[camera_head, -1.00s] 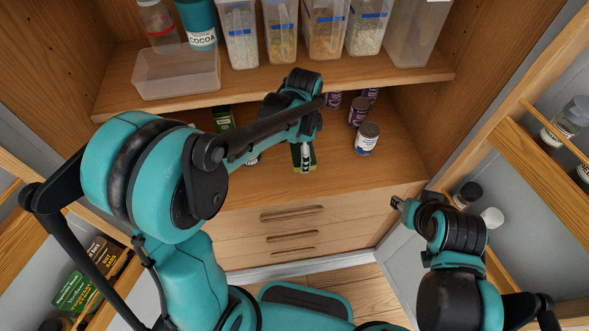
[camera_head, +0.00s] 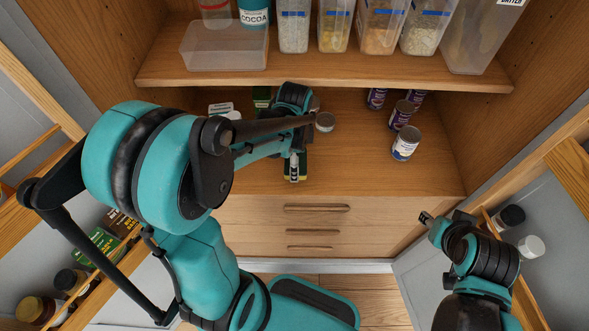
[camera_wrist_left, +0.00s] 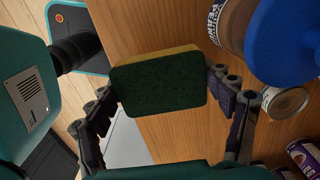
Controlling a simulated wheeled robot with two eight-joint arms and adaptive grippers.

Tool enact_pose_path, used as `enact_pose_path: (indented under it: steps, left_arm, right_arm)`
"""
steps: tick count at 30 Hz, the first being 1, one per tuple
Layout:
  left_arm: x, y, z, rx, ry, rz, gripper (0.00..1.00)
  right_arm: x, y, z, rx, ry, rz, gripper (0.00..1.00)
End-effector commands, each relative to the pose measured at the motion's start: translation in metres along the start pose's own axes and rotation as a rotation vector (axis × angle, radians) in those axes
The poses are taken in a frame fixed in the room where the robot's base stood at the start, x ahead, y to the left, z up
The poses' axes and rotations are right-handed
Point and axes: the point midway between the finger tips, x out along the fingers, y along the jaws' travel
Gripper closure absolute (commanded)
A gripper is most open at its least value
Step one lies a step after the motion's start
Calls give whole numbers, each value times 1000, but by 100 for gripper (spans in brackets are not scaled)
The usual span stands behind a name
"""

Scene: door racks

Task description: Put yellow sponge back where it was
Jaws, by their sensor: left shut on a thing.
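The yellow sponge (camera_wrist_left: 160,82), with a dark green scrubbing side and a thin yellow layer behind it, is between the fingers of my left gripper (camera_wrist_left: 165,95) in the left wrist view. The fingers are shut on its two short ends. In the head view, my left gripper (camera_head: 294,157) holds the sponge (camera_head: 303,167) near the front edge of the lower cabinet shelf (camera_head: 350,178). My arm hides part of that shelf. My right gripper (camera_head: 427,218) is in front of the right door, apart from the cans; its jaws are too small to read.
A can with a blue lid (camera_wrist_left: 285,50) is close in the wrist view. Door racks flank both sides. The shelf front right of the sponge is clear.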

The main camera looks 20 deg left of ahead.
Motion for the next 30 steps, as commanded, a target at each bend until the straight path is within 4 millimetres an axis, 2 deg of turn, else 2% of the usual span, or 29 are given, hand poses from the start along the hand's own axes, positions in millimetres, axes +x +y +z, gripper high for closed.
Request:
enact_pose_path:
  steps: [9, 21, 22, 23, 24, 30]
  left_arm:
    - [40, -1, 0, 0, 0, 0, 39]
    - [45, 0, 0, 0, 0, 0, 39]
    - [44, 0, 0, 0, 0, 0, 12]
    - [43, 0, 0, 0, 0, 0, 4]
    - [43, 0, 0, 0, 0, 0, 0]
    - [43, 0, 0, 0, 0, 0, 0]
  right_arm:
    - [13, 0, 9, 0, 0, 0, 60]
    - [16, 0, 11, 0, 0, 0, 60]
    - [15, 0, 10, 0, 0, 0, 60]
    - [14, 0, 10, 0, 0, 0, 60]
    - [14, 0, 10, 0, 0, 0, 60]
    - [14, 0, 10, 0, 0, 0, 60]
